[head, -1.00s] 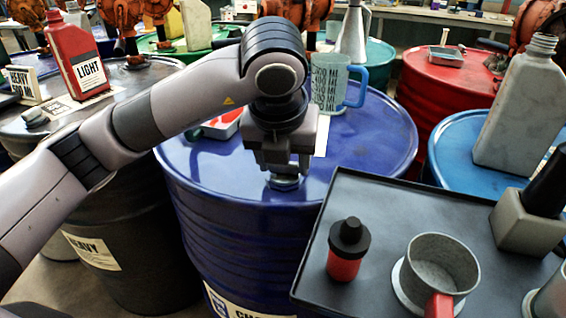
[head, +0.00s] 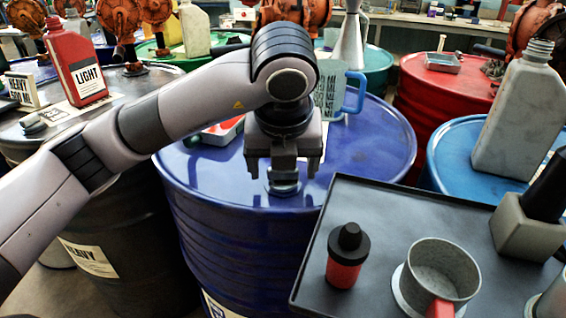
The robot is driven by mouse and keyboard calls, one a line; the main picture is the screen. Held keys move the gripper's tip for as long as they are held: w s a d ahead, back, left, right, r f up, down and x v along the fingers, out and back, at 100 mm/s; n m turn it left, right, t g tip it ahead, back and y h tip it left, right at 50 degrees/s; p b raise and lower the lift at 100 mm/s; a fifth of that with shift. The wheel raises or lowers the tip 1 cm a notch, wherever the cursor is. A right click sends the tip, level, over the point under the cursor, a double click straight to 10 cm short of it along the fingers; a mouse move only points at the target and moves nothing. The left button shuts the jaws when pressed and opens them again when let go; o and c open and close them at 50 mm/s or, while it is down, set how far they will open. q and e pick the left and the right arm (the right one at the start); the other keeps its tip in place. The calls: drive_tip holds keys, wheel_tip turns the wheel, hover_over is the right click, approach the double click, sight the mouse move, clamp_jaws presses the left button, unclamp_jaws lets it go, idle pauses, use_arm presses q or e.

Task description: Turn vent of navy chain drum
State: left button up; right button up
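The navy drum (head: 205,235) stands in the middle, with a glossy blue lid. Its vent (head: 284,188), a small round metallic fitting, sits on the near part of the lid. My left gripper (head: 283,170) points down just above the vent. Its two fingers are spread to the left and right of the vent, with gaps to it, so it looks open and empty. The lower part of the drum's label is cut off by the picture edge.
A black tray (head: 385,205) at the right front overlaps the drum's near edge; it bears a red bottle with a black cap (head: 346,255) and a grey mug (head: 440,272).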

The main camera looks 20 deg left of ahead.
use_arm(q)
drive_tip(key=p+v, duration=0.1)
drive_tip(key=v, duration=0.6)
idle(0.4)
drive_tip(key=shift+r, duration=0.1)
